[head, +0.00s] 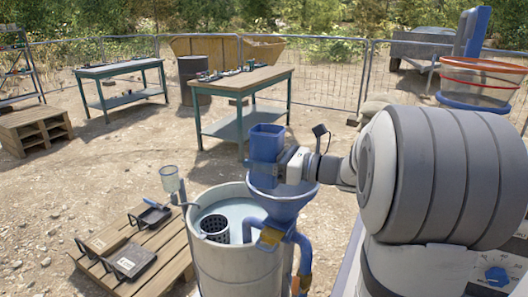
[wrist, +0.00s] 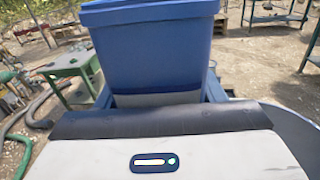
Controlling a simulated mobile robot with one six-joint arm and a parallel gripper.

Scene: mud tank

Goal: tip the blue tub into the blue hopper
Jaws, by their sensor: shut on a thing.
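The blue tub (head: 266,142) is upright in the head view, held by my gripper (head: 282,163) above the blue hopper. It also shows large in the wrist view (wrist: 155,50), with a finger on either side of it. My gripper is shut on the tub. The blue hopper (head: 290,203) is a wide funnel at the right rim of the grey tank, with a blue pipe below. The tub and gripper hide part of its mouth. The inside of the tub is not clearly visible.
The round grey tank (head: 217,271) holds murky liquid and a dark perforated basket (head: 215,226). A pallet (head: 150,243) with black trays lies to its left. Workbenches (head: 238,88) stand behind.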

